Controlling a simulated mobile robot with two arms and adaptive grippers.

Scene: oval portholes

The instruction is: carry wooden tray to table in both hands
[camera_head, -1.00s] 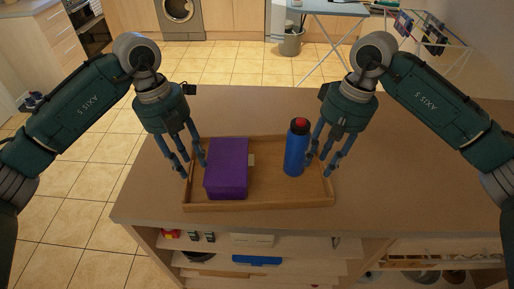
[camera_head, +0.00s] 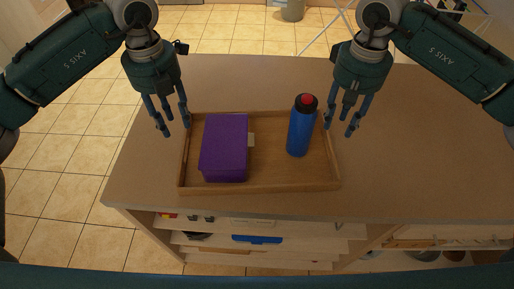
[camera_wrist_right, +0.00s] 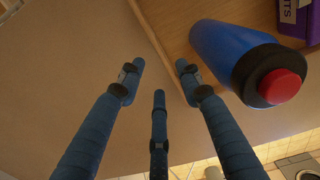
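The wooden tray (camera_head: 262,188) lies flat on the brown counter, with a purple box (camera_head: 224,148) in its left half and a blue bottle (camera_head: 299,132) with a red-topped black cap upright on its right. My left gripper (camera_head: 174,127) is open and empty beside the tray's back left corner. My right gripper (camera_head: 344,126) is open and empty by the tray's right rim, near the bottle. In the right wrist view the spread fingers (camera_wrist_right: 160,70) show, the tray rim (camera_wrist_right: 165,38) passes between them, and the bottle (camera_wrist_right: 225,52) is close by. Whether any finger touches the rim is unclear.
The counter (camera_head: 430,150) is clear to the right of the tray. Open shelves with small items (camera_head: 255,239) are under its front edge. Tiled floor (camera_head: 60,190) lies to the left and behind. A grey bin (camera_head: 292,10) stands at the back.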

